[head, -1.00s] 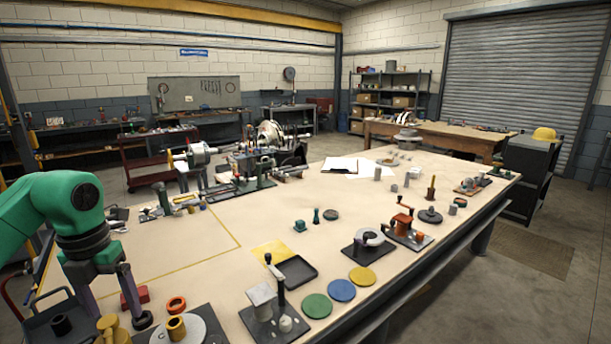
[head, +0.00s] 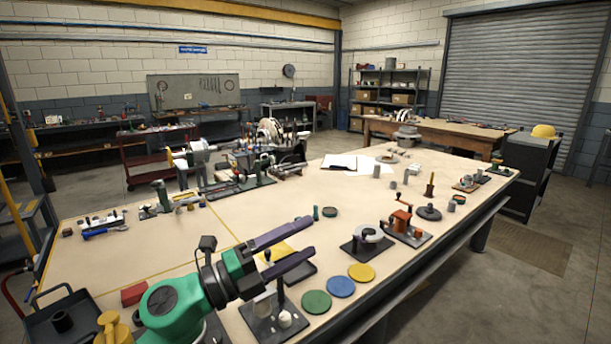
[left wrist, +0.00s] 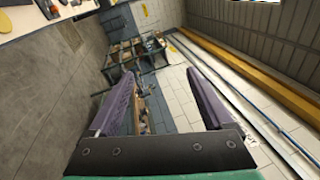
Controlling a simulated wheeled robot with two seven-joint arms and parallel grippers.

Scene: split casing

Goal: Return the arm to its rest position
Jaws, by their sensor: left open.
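My left arm comes in at the lower left of the head view, with a green wrist. My left gripper (head: 311,240) points to the right above the table's near part, its two purple fingers apart and nothing between them. It hides part of the yellow square and the dark tray (head: 301,268) behind it. In the left wrist view the gripper (left wrist: 160,80) is also open and empty, with the room's walls and shelves beyond the fingers. My right gripper is in neither view.
The long table (head: 180,238) holds many parts. Near the gripper are a grey block fixture (head: 268,318), a green disc (head: 316,302), a blue disc (head: 341,286) and a yellow disc (head: 361,272). A red block (head: 133,293) lies left of the arm. The table's middle is mostly clear.

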